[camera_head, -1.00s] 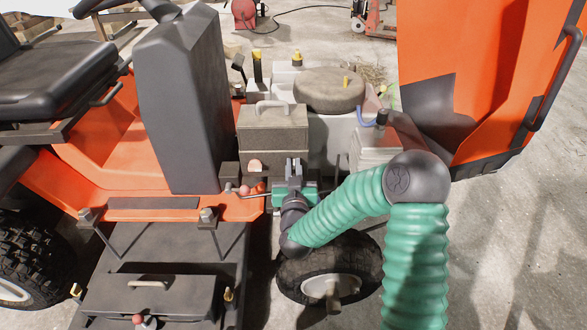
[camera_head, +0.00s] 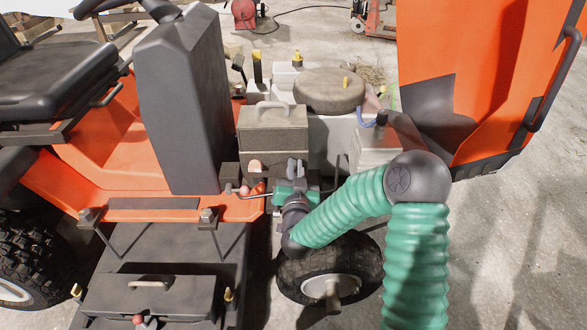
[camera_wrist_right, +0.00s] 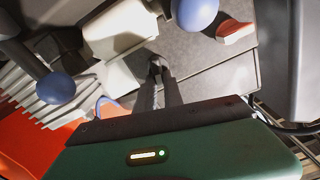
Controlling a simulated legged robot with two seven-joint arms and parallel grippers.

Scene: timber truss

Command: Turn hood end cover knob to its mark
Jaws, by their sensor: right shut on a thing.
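My right gripper (camera_head: 296,166) is at the front of the grey box with a handle (camera_head: 272,122), beside the tractor's engine. In the right wrist view its two dark fingers (camera_wrist_right: 158,74) are shut on a small dark knob (camera_wrist_right: 155,65), which stands against a flat grey face (camera_wrist_right: 195,65). The fingertips cover most of the knob, and in the head view the gripper hides it. I cannot make out the mark or which way the knob points. A salmon half-disc (camera_head: 254,167) sits left of my fingers, and also shows in the right wrist view (camera_wrist_right: 236,30). My left gripper is out of view.
A lever with a salmon ball (camera_head: 245,190) is close left of the gripper. A wheel (camera_head: 330,268) is below my right arm. The raised orange hood (camera_head: 480,60) stands at the right. Blue-grey balls (camera_wrist_right: 55,88) show in the right wrist view.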

